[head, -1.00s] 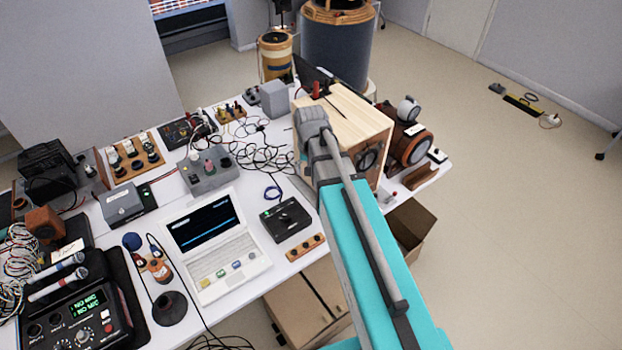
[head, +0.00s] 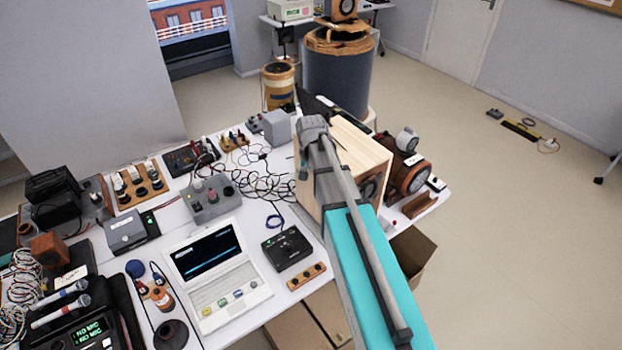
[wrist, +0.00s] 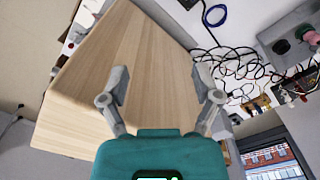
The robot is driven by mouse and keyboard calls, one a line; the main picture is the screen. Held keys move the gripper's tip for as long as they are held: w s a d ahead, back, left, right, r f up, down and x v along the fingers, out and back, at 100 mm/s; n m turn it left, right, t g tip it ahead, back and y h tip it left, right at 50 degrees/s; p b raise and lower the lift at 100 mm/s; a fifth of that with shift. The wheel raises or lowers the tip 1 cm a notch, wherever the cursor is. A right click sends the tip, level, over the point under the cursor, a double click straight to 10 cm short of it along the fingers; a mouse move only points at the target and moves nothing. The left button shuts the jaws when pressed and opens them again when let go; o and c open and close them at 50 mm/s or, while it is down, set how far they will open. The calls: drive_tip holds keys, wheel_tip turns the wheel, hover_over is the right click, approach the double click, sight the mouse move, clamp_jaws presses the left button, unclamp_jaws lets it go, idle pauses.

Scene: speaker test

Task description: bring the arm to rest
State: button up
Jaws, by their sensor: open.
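My gripper shows in the wrist view (wrist: 163,88), its two grey fingers spread wide apart with nothing between them. Beyond the fingers is the pale wooden speaker box (wrist: 140,60), which fills the left and middle of that view. In the head view my arm reaches up from the lower right, over the wooden box (head: 362,152). My arm hides part of the box and my fingers. I cannot tell the gap between fingers and box.
The white table (head: 235,327) is crowded with a laptop (head: 218,265), a black switch box (head: 287,250), a grey control box (head: 210,197) and tangled black cables (head: 262,183). A brown motor-like unit (head: 407,172) stands right of the wooden box.

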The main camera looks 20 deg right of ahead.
drive_tip(key=shift+s, duration=0.1)
drive_tip(key=s+a+f+n+b, duration=0.2)
drive_tip(key=s+f+b, duration=0.2)
drive_tip(key=s, duration=0.4)
drive_tip(key=s+a+f+n+b, duration=0.1)
drive_tip(key=s+f+n+b, duration=0.2)
drive_tip(key=s, duration=0.5)
drive_tip(key=shift+a+f+b, duration=0.35)
drive_tip(key=shift+f+b, duration=0.4)
